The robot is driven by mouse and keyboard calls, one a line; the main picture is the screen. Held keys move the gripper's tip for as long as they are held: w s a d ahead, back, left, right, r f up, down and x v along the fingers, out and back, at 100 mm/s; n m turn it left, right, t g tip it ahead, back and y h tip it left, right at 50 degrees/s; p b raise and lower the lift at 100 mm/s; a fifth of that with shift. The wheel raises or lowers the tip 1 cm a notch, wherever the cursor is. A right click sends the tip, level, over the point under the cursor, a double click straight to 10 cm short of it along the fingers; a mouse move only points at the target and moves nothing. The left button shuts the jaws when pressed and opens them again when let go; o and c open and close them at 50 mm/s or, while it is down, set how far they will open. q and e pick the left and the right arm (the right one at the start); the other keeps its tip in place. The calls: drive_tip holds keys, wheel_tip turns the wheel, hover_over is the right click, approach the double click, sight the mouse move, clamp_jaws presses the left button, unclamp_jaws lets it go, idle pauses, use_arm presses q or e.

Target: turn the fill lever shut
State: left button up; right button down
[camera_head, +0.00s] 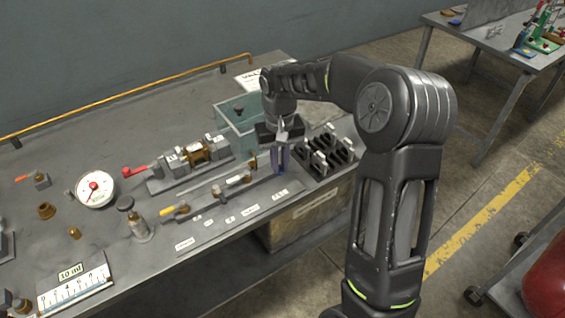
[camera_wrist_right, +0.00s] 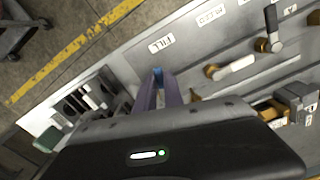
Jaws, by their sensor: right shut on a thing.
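My right gripper (camera_head: 279,165) points down at the right end of the valve row on the bench, above the FILL label (camera_wrist_right: 161,44). Its fingers (camera_wrist_right: 158,95) are shut on a narrow blue piece (camera_wrist_right: 157,73), which looks like the handle of the fill lever. The fingers hide most of the lever, so its exact angle cannot be told. A brass bit (camera_wrist_right: 195,97) shows beside the fingers in the wrist view. The valve beside it has a white-handled lever (camera_wrist_right: 236,65). My left gripper is not in view.
A black tray with pale upright parts (camera_head: 325,152) stands close right of the gripper. A teal open box (camera_head: 232,112) is behind. The label strip (camera_head: 208,228) in front is clear.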

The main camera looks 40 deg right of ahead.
drive_tip(key=m, duration=0.1)
drive_tip(key=a+m, duration=0.1)
drive_tip(key=m, duration=0.1)
drive_tip(key=shift+w+a+m, duration=0.1)
drive_tip(key=shift+w+m, duration=0.2)
drive_tip(key=shift+w, duration=0.05)
drive_tip(key=m, duration=0.1)
drive_tip(key=w+a+m, duration=0.1)
drive_tip(key=m, duration=0.1)
drive_tip(key=shift+m, duration=0.3)
drive_tip(key=m, duration=0.2)
drive_tip(key=w+m, duration=0.1)
drive_tip(key=shift+a+m, duration=0.25)
drive_tip(key=shift+m, duration=0.05)
drive_tip(key=shift+w+m+p, duration=0.2)
drive_tip(key=shift+w+m, duration=0.15)
drive_tip(key=shift+m, duration=0.6)
drive_tip(key=shift+w+m+p, duration=0.2)
drive_tip(key=shift+w+m, duration=0.1)
drive_tip(key=shift+m, duration=0.65)
drive_tip(key=c, duration=1.5)
unclamp_jaws()
drive_tip(key=shift+o, duration=0.2)
